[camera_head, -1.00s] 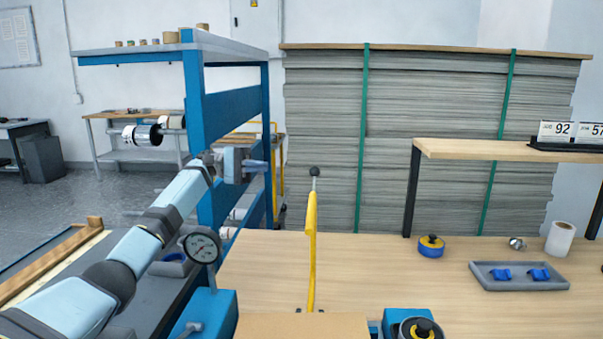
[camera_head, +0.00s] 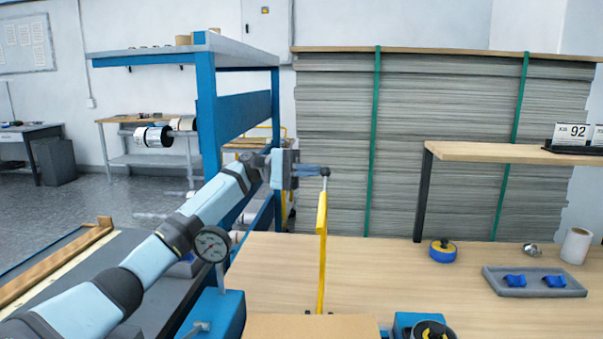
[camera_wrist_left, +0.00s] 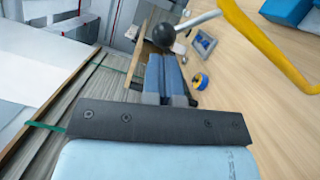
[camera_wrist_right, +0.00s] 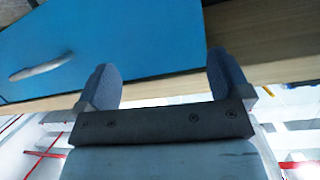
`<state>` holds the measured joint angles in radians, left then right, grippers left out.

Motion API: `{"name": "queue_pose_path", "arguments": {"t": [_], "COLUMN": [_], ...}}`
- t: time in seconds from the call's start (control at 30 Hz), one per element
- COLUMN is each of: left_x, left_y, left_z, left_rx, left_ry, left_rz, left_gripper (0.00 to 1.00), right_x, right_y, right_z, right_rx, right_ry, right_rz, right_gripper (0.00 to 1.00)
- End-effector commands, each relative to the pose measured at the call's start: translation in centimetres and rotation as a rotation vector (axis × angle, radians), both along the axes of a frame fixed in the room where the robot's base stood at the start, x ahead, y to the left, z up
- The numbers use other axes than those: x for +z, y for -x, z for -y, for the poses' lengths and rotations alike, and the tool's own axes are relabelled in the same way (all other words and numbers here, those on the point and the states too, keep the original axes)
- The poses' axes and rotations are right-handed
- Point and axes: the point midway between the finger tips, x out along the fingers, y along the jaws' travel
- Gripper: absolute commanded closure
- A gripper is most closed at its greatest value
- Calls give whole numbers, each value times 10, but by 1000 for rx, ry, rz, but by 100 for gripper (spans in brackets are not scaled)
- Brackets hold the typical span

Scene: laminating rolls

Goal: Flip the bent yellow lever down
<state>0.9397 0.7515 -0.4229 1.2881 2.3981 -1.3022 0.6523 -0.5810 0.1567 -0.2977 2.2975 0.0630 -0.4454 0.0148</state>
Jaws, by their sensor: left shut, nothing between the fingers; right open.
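The bent yellow lever (camera_head: 321,250) stands upright in the head view, with a dark ball knob (camera_head: 325,172) on a thin rod at its top. In the left wrist view the lever (camera_wrist_left: 262,42) bends across the upper right and its knob (camera_wrist_left: 163,34) is just beyond my fingers. My left gripper (camera_head: 326,170) is shut and empty, its tips level with the knob. The left gripper also shows in the left wrist view (camera_wrist_left: 166,58); I cannot tell whether it touches the knob. My right gripper (camera_wrist_right: 160,78) is open and empty, seen only in the right wrist view.
A pressure gauge (camera_head: 212,244) stands near my left arm. A blue shelf rack (camera_head: 243,120) is behind it. A grey tray (camera_head: 534,291) with blue parts, a yellow-blue roll (camera_head: 443,251) and a white roll (camera_head: 576,245) sit on the wooden table.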

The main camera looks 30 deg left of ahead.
Motion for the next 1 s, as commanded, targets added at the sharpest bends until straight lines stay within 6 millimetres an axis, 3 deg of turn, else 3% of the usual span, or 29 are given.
{"name": "queue_pose_path", "arguments": {"t": [0.67, 0.87, 1.0], "left_x": [8, 22, 34], "left_y": [12, 39, 70], "left_z": [9, 22, 37], "left_rx": [-1, -4, -5], "left_ry": [-15, -58, -107], "left_rz": [30, 122, 224], "left_gripper": [100, 100, 100], "right_x": [-2, -5, -13], "right_y": [2, 3, 7], "right_z": [-1, 5, 8], "right_rx": [1, -10, -16], "right_ry": [-1, 18, 35], "right_rz": [-10, -35, -75], "right_gripper": [5, 5, 5]}}
